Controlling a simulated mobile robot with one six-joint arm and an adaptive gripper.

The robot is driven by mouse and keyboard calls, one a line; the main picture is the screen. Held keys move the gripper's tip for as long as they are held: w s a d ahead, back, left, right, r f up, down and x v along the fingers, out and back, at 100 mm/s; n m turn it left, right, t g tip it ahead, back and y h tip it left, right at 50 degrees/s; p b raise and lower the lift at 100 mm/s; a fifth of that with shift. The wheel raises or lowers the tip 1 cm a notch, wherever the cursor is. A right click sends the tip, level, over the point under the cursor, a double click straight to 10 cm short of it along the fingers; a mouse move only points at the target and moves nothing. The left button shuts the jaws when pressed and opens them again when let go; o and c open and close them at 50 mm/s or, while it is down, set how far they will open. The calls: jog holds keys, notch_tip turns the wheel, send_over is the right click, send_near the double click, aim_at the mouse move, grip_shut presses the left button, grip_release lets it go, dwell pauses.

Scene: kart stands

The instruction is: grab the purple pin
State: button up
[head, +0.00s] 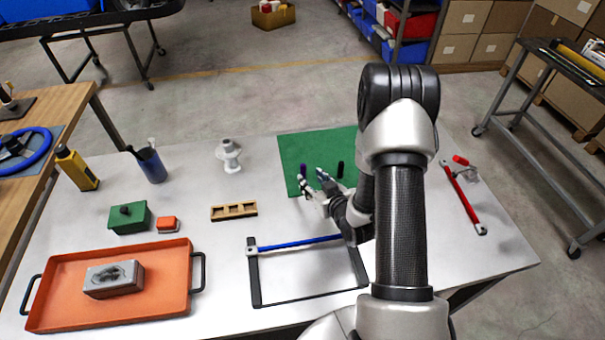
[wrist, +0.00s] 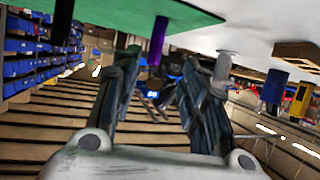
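The purple pin (head: 303,170) stands upright on the green mat (head: 300,147), with my gripper (head: 312,184) low over the mat's near edge, close in front of it. My gripper's fingers are spread apart with nothing held. In the wrist view, which looks upside down, the purple pin (wrist: 156,55) shows in the gap between the fingertips (wrist: 160,66), toward the left finger. Whether a finger touches it I cannot tell. A black pin (head: 340,169) stands on the mat to the right; it also shows at the upper left of the wrist view (wrist: 62,22).
A black frame with a blue bar (head: 300,243) lies below my arm. A wooden block with slots (head: 234,211) and a white spindle (head: 229,155) stand to the left. An orange tray (head: 160,300) lies front left. A red bar (head: 463,198) lies at the right.

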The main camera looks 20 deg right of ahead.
aim_at(304, 170)
jog(key=x, duration=0.3)
jog(key=shift+w+f, duration=0.2)
jog(key=shift+w, duration=0.1)
jog(key=shift+d+b+x, duration=0.2)
jog(key=shift+b+x, duration=0.3)
jog(key=shift+x, duration=0.85)
jog(key=shift+d+b+x, duration=0.2)
jog(key=shift+b+x, duration=0.25)
jog(key=shift+x, duration=0.9)
jog(key=shift+r, duration=0.1)
grip_shut()
